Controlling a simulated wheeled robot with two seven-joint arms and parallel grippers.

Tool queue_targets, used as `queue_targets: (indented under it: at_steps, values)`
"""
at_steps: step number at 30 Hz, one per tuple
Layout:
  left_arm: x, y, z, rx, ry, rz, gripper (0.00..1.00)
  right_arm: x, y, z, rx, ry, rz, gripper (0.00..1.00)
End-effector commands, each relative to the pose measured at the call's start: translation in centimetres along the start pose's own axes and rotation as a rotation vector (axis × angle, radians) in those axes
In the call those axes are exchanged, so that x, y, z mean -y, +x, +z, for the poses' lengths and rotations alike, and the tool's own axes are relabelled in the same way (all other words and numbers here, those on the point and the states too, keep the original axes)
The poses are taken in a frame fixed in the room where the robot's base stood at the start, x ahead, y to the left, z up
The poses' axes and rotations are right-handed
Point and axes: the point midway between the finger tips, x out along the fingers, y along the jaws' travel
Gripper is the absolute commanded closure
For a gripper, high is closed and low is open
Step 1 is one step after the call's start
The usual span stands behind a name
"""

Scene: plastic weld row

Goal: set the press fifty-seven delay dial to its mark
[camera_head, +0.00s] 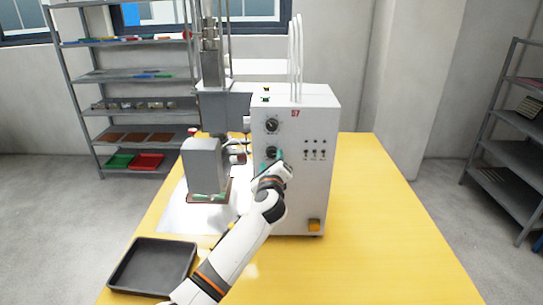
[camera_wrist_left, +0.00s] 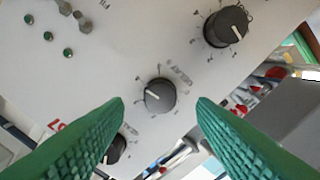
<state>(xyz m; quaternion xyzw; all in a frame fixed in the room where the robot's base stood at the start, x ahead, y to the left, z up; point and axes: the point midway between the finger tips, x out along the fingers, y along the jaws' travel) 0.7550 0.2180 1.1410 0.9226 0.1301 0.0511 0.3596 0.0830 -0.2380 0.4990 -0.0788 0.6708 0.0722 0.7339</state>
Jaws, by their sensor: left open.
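The press (camera_head: 305,180), a white box marked 57, stands on the yellow table. Its front panel carries an upper dial (camera_head: 272,125) and a dark dial (camera_head: 271,151) below it. The left wrist view shows three black dials: a middle one (camera_wrist_left: 160,95) with its white pointer toward the left, a larger one (camera_wrist_left: 227,26) at upper right with its pointer toward lower right, and one (camera_wrist_left: 116,150) partly behind a finger. My right gripper is out of view.
Toggle switches (camera_head: 314,153) and small green lamps (camera_wrist_left: 48,36) sit beside the dials. The press head (camera_head: 206,165) hangs left of the panel. A black tray (camera_head: 152,267) lies at the table's front left. The table's right side is clear.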

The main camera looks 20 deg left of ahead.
Motion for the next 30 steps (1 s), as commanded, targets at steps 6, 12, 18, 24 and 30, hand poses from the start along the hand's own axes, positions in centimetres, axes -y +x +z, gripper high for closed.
queue_targets:
  at_steps: [6, 12, 18, 24, 30]
  values:
    - [0.0, 2.7, 0.0, 0.000, -0.002, -0.001, 0.49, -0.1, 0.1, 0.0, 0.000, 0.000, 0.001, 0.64]
    - [0.0, 3.5, 0.0, 0.001, -0.002, 0.000, 0.49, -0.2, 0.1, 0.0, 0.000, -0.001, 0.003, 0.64]
    - [0.0, 3.6, 0.0, 0.001, -0.002, 0.000, 0.49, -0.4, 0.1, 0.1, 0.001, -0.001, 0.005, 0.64]
    - [0.0, 3.5, 0.0, 0.001, -0.002, 0.000, 0.72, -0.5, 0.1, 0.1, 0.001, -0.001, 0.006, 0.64]
    - [0.0, 3.5, 0.1, 0.001, -0.003, 0.000, 0.93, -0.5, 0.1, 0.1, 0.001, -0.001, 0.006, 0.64]
